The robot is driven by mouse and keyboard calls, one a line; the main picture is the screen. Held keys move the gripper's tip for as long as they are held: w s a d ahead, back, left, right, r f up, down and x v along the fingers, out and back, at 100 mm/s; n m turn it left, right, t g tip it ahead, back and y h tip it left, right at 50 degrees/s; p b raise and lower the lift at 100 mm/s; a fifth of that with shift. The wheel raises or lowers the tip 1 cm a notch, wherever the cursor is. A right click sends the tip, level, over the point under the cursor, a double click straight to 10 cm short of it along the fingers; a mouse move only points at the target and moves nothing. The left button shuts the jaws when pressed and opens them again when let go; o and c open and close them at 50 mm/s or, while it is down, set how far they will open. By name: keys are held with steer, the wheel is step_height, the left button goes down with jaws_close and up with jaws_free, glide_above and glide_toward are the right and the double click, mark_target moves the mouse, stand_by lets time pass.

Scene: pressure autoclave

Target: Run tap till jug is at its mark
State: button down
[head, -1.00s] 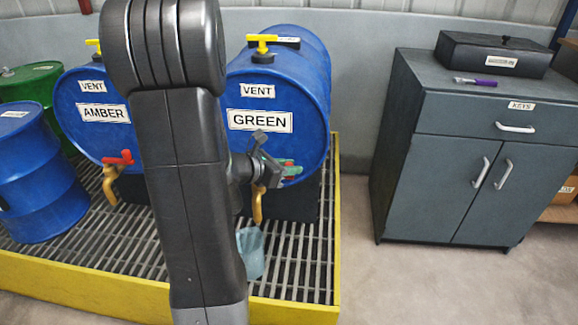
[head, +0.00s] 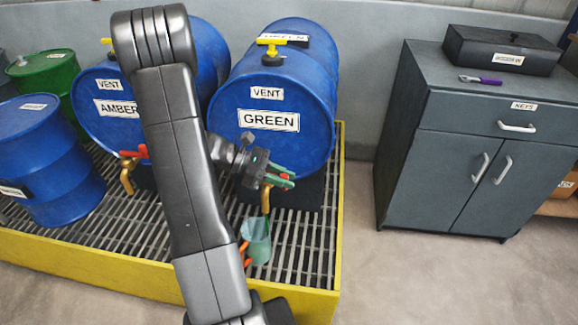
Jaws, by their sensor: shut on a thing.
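The blue GREEN drum (head: 308,150) lies on its side with a brass tap (head: 265,198) low on its front. My gripper (head: 280,176) is at this tap, shut on its handle, which the fingers mostly hide. A translucent jug (head: 259,246) with an orange handle (head: 244,250) stands on the grating below the spout. It looks greenish. Its mark and liquid level are too small to make out, and I cannot make out a stream clearly.
The blue AMBER drum (head: 92,125) with a red tap handle lies to the left, partly behind my arm. A yellow-edged grated pallet (head: 100,268) bears the drums. A grey cabinet (head: 480,150) stands right, with clear floor before it.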

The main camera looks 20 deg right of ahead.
steer(key=shift+s+a+m+g+y+p, duration=0.1)
steer(key=shift+a+m+g+y+p, duration=0.75)
steer(key=shift+m, duration=0.25)
steer(key=shift+g, duration=0.25)
steer(key=c, duration=1.3)
jaws_free()
steer(key=shift+o, duration=0.2)
steer(key=p+v, duration=0.1)
steer(key=v, duration=1.2)
steer(key=shift+a+r, duration=0.2)
steer(key=shift+a, duration=0.1)
